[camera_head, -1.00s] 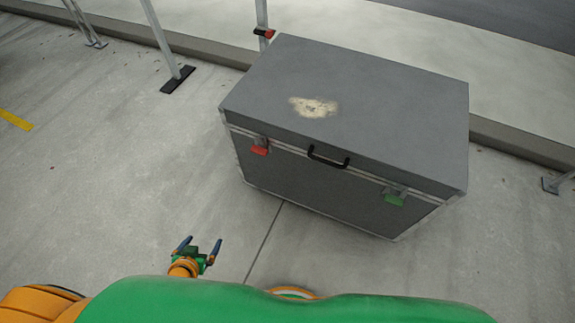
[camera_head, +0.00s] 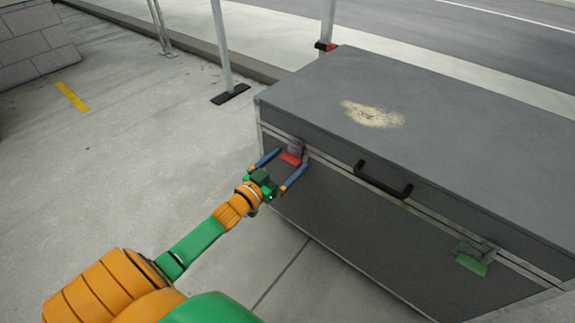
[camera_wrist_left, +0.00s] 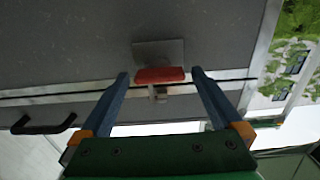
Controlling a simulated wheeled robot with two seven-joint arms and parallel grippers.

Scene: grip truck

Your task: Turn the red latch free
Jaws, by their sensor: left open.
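The red latch (camera_head: 291,159) is on the front of the grey case (camera_head: 440,130), near its left end, just below the lid seam. In the left wrist view the red latch (camera_wrist_left: 160,75) sits on a grey metal plate, between the fingertips and slightly ahead of them. My left gripper (camera_head: 282,170) is open, with one blue finger on each side of the latch. It also shows in the left wrist view (camera_wrist_left: 160,78). I cannot tell whether a finger touches the latch. My right gripper is not in view.
A black handle (camera_head: 383,181) is at the middle of the case front. A green latch (camera_head: 471,264) is farther right. Metal posts (camera_head: 218,50) stand behind the case on the left.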

